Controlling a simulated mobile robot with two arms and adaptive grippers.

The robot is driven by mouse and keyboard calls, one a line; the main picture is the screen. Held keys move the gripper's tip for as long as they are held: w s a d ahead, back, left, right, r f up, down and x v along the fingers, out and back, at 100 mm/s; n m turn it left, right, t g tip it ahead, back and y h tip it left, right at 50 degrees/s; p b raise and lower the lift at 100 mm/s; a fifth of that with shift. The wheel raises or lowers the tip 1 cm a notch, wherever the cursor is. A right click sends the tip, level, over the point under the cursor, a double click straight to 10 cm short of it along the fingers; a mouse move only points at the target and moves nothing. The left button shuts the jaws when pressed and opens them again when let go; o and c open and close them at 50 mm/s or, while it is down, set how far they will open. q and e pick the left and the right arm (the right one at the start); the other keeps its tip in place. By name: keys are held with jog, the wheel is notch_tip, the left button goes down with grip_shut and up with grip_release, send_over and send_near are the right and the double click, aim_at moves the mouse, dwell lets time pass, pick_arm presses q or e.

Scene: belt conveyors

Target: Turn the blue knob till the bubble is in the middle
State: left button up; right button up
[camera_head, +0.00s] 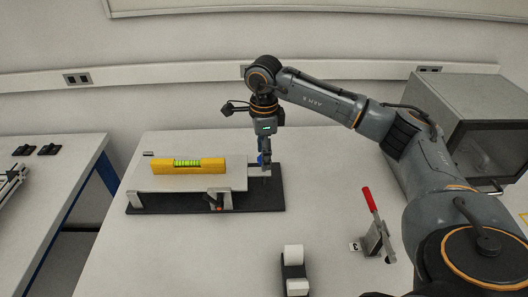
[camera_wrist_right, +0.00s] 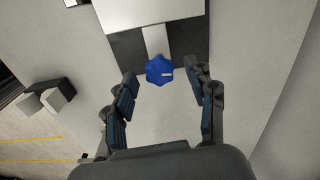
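The blue knob (camera_wrist_right: 159,70) shows in the right wrist view at the end of a light strip, just ahead of the fingertips and roughly between them. In the head view the knob (camera_head: 261,158) is mostly hidden behind my right gripper (camera_head: 266,163), which points down over it. My right gripper (camera_wrist_right: 167,88) is open, with clear space between its fingers. A yellow spirit level (camera_head: 203,166) with a green vial (camera_head: 187,162) lies on a light plate (camera_head: 155,183) above a black base (camera_head: 262,200). The bubble is too small to place. My left gripper is not in view.
A red-handled clamp (camera_head: 372,215) and a black holder with white rolls (camera_head: 293,268) stand on the table at the front right. A grey box with a dark window (camera_head: 480,130) stands at the right. The table's front left is clear.

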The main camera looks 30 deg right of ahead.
notch_tip(320, 180, up, 12)
dwell(0.6)
dwell(0.4)
